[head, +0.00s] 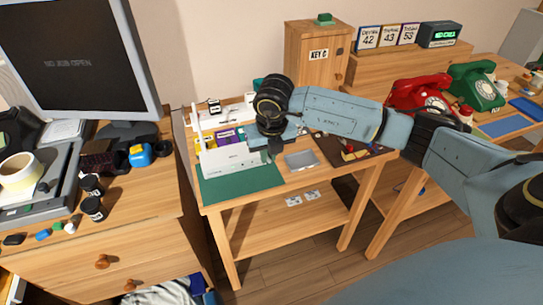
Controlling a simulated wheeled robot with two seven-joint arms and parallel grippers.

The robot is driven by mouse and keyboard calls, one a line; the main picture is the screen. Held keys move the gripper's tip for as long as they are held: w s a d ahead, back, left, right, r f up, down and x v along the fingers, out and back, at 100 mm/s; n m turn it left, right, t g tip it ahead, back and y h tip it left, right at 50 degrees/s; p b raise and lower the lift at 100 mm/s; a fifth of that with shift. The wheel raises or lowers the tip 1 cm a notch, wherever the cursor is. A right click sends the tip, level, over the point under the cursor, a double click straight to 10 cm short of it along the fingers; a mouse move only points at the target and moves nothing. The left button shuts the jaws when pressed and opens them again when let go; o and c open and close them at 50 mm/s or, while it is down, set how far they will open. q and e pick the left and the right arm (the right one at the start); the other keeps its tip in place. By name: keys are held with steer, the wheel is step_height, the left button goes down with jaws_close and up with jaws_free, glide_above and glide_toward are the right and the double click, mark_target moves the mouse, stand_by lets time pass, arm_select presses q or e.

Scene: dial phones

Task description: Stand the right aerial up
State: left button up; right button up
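A white box-shaped device (236,160) stands at the back edge of a green mat on the small wooden table. Its left aerial (197,125) is thin and white and stands nearly upright. The right aerial cannot be made out; my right gripper and wrist cover the area at the device's right end. My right gripper (271,147) points down at that end, very close to the device. Whether it touches anything, and whether its fingers are open or shut, cannot be seen. My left gripper is not in view.
The green mat (240,190) is bare in front of the device. A grey tray (301,160) lies just right of the gripper. A red phone (418,92) and a green phone (476,87) stand farther right. A monitor (75,60) stands on the left desk.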

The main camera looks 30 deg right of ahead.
steer(key=shift+w+r+p, duration=0.25)
steer(key=shift+r, duration=0.25)
steer(key=shift+w+r+p, duration=0.2)
steer(key=shift+w+r, duration=0.05)
steer(key=shift+r, duration=0.25)
steer(key=shift+w+d+r+p, duration=0.15)
steer(key=shift+r+p, duration=0.15)
steer(key=shift+r, duration=0.3)
steer(key=shift+w+r, duration=0.5)
steer(key=shift+r, duration=0.15)
steer(key=shift+w+d+r+p, duration=0.2)
steer(key=shift+w+r+p, duration=0.4)
steer(key=shift+r, duration=0.2)
steer(key=w+d+r, duration=0.2)
steer(key=w+r, duration=0.2)
steer(key=w, duration=0.5)
steer(key=shift+b, duration=0.35)
steer(key=shift+w+d, duration=0.25)
steer(key=shift+w, duration=0.3)
jaws_close()
